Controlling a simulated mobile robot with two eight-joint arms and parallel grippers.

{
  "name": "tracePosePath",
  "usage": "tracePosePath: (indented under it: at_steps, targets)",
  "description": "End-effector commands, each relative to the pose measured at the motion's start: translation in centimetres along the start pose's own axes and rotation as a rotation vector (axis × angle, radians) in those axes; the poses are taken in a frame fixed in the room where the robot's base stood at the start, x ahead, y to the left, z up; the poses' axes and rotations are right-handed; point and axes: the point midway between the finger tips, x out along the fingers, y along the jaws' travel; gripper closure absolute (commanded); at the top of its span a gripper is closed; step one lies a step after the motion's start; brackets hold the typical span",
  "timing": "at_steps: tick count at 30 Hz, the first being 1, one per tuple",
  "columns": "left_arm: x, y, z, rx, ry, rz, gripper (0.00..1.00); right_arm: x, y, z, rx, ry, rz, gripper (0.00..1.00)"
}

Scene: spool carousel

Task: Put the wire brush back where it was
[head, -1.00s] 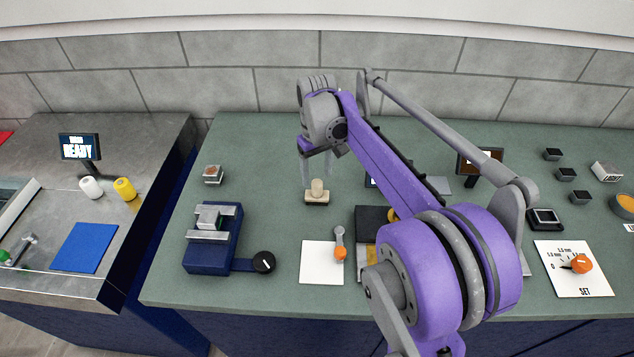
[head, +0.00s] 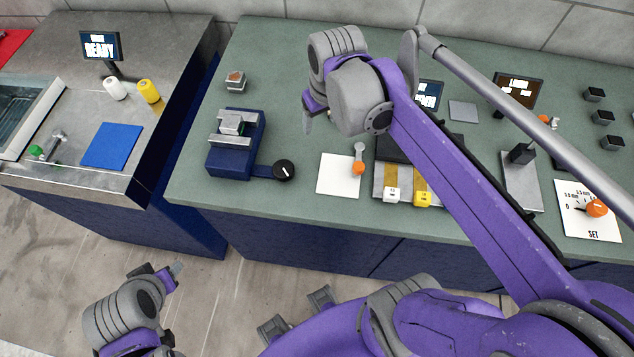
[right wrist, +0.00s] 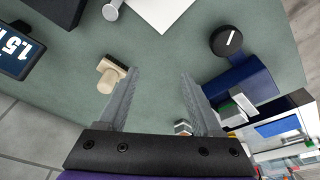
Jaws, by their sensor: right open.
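The brush (right wrist: 110,75), a beige block with a round knob handle, stands on the green bench in the right wrist view. My right gripper (right wrist: 158,80) is open and empty over the bench. The brush is outside the jaws, close beside the left finger in that view. In the head view my right gripper (head: 320,115) hangs above the bench, right of the blue vise, and its wrist hides the brush. My left gripper (head: 172,272) is low over the floor in front of the bench; its jaw gap is not clear.
The blue vise (head: 233,150) with a black knob (head: 284,170), a small rust-topped block (head: 235,82) and a white sheet (head: 338,175) with an orange-ended lever are nearby. Yellow and white blocks, screens and black cubes lie farther right.

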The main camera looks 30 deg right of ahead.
Motion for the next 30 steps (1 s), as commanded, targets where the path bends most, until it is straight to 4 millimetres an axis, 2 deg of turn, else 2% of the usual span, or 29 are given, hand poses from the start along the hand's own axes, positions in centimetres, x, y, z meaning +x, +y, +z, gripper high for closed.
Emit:
tracePosePath:
  at_steps: [1,6,9,12,16,30]
  targets:
    - [0.0,0.0,0.0,0.0,0.0,0.0,0.5,0.8,-1.6,2.2,-0.015,0.036,-0.006,0.33]
    - [0.0,0.0,0.0,0.0,0.0,0.0,0.5,3.5,-4.8,7.6,-0.035,0.151,-0.026,0.33]
    - [0.0,0.0,0.0,0.0,0.0,0.0,0.5,4.8,-6.0,9.9,-0.042,0.2,-0.039,0.33]
    - [0.0,0.0,0.0,0.0,0.0,0.0,0.5,5.7,-6.6,11.3,-0.046,0.23,-0.049,0.33]
    - [0.0,0.0,0.0,0.0,0.0,0.0,0.5,6.1,-6.9,11.9,-0.046,0.244,-0.053,0.33]
    - [0.0,0.0,0.0,0.0,0.0,0.0,0.5,6.1,-6.9,11.9,-0.045,0.244,-0.053,0.33]
